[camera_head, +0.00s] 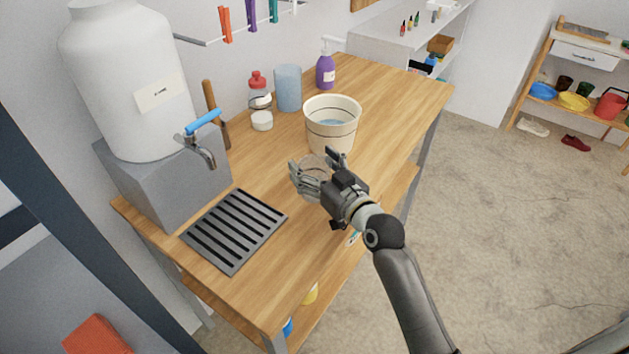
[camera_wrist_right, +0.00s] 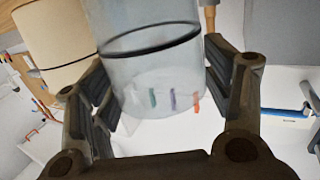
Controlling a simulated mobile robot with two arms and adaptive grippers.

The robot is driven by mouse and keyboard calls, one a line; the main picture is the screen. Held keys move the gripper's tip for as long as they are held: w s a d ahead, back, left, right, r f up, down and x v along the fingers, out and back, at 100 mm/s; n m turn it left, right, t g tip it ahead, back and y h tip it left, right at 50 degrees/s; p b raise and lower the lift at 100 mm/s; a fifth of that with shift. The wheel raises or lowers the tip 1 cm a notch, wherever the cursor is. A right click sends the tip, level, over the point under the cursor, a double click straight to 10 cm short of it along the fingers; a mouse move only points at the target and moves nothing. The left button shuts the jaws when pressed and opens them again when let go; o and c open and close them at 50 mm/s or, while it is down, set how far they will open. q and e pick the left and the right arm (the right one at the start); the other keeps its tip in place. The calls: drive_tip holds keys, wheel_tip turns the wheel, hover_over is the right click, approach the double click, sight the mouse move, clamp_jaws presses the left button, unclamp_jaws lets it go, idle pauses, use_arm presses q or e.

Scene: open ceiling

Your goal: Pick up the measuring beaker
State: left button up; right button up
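The measuring beaker (camera_head: 314,163) is a clear see-through vessel at the wooden table's front side, in front of the cream bucket. It fills the middle of the right wrist view (camera_wrist_right: 150,60), with a dark band around it; that view looks upside down. My right gripper (camera_head: 311,166) has its two fingers on either side of the beaker, close to its wall. I cannot tell whether they press on it, nor whether the beaker touches the table. My left gripper is not in view.
The cream bucket (camera_head: 332,124) stands just behind the beaker. A grey drain grate (camera_head: 234,231) lies to the left, below a white tank (camera_head: 125,80) with a blue-handled tap (camera_head: 203,124). A blue cup (camera_head: 288,88) and purple pump bottle (camera_head: 326,70) stand farther back.

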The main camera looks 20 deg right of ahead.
drive_tip(key=c, duration=0.5)
drive_tip(key=shift+r, duration=0.1)
